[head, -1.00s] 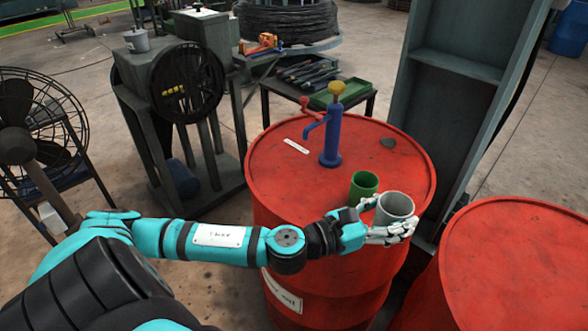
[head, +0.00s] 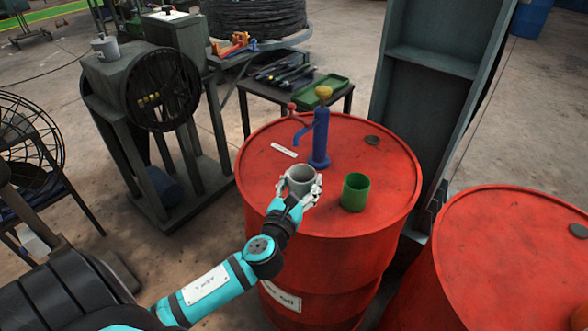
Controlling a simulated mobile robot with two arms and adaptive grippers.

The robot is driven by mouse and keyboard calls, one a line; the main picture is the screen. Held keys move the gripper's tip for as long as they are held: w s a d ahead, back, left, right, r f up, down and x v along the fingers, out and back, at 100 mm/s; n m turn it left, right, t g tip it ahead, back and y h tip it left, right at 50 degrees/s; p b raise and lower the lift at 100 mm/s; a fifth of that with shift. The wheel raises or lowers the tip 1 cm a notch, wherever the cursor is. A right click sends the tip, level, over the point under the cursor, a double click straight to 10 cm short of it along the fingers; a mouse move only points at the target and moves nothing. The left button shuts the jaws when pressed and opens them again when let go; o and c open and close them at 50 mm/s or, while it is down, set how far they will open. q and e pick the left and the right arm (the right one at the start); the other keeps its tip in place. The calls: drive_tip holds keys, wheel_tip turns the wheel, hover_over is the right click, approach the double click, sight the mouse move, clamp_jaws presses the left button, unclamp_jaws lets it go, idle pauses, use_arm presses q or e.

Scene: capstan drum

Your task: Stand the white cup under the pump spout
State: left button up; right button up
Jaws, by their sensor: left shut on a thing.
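The white cup (head: 301,178), which looks light grey, is upright in my left gripper (head: 299,190). The gripper's fingers are shut around its sides. I cannot tell whether the cup's base touches the drum top. The blue pump (head: 320,140) stands on the red drum (head: 385,190), behind and a little right of the cup. Its spout (head: 303,131) points left, and the cup is in front of the spout, nearer to me. My right gripper is not in view.
A green cup (head: 355,192) stands on the drum top to the right of the white cup. A white label (head: 284,150) and a dark cap (head: 372,140) lie on the drum top. A second red drum (head: 510,235) is at the right, and a grey steel column (head: 430,90) stands behind.

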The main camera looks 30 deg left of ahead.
use_arm(q)
drive_tip(key=w+a, duration=0.4)
drive_tip(key=w, duration=0.1)
drive_tip(key=w+a+f, duration=0.1)
drive_tip(key=w+a, duration=0.1)
drive_tip(key=shift+w+a, duration=0.15)
drive_tip(key=shift+a, duration=0.05)
drive_tip(key=shift+w+a, duration=0.15)
drive_tip(key=shift+w, duration=0.1)
wheel_tip(320, 180, down, 4)
drive_tip(key=shift+r+b, duration=0.2)
drive_tip(key=shift+b, duration=0.3)
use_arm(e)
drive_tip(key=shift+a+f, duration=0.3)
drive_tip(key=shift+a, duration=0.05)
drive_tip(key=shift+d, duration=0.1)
use_arm(q)
drive_tip(key=shift+f, duration=0.1)
drive_tip(key=o, duration=1.1)
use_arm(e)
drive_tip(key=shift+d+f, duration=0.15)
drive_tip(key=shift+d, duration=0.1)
